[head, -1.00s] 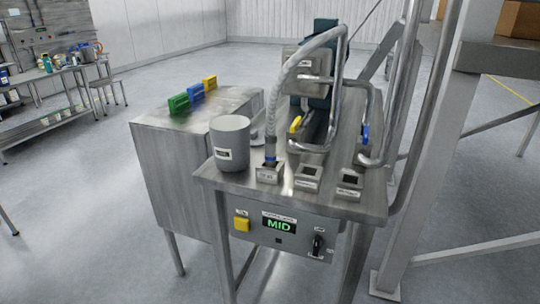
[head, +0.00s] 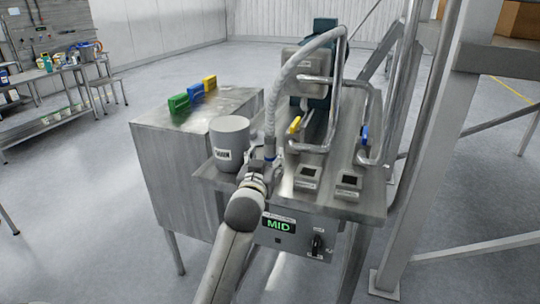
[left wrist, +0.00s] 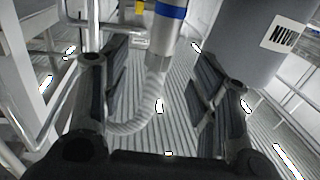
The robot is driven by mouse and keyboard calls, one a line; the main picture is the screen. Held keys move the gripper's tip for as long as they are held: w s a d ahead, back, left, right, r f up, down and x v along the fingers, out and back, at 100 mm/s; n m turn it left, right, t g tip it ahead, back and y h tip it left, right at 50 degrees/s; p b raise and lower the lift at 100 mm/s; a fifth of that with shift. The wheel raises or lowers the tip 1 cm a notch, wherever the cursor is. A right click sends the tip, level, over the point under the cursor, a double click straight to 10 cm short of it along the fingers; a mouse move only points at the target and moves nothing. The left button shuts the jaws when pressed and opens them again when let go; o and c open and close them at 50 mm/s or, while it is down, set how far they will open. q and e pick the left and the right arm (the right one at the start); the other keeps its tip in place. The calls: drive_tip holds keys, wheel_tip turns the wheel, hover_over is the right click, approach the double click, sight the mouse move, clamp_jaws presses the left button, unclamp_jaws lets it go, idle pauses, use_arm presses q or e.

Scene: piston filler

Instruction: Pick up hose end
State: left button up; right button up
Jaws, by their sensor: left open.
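The hose end (head: 271,151) stands upright at the table's front left, below the pale ribbed hose (head: 277,95). The left wrist view shows the hose end (left wrist: 164,36) as a metal cylinder with a blue band. My left gripper (head: 261,166) is at the hose end in the head view. In the left wrist view my left gripper (left wrist: 157,85) is open, with dark fingers either side of the hose and hose end. Gaps show on both sides, and I see no grip. My arm hides the hose end's foot and holder. My right gripper is not in view.
A grey cup (head: 230,143) stands close left of the gripper and also shows in the left wrist view (left wrist: 270,45). Two square blocks (head: 308,175) sit to the right. Metal pipes with yellow (head: 294,125) and blue handles rise behind. A MID display (head: 279,225) is below.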

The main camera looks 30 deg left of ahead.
sight(269, 147)
use_arm(q)
drive_tip(key=shift+p+x, duration=0.3)
drive_tip(key=shift+x, duration=1.25)
drive_tip(key=shift+w+a, duration=0.1)
drive_tip(key=shift+w, duration=0.1)
drive_tip(key=p+x, duration=0.2)
drive_tip(key=x, duration=0.2)
drive_tip(key=shift+a, duration=0.15)
drive_tip(key=shift+w+a+f, duration=0.1)
drive_tip(key=shift+w+f, duration=0.1)
drive_tip(key=shift+w, duration=0.05)
drive_tip(key=shift+c, duration=0.6)
drive_tip(key=shift+r, duration=0.1)
clamp_jaws()
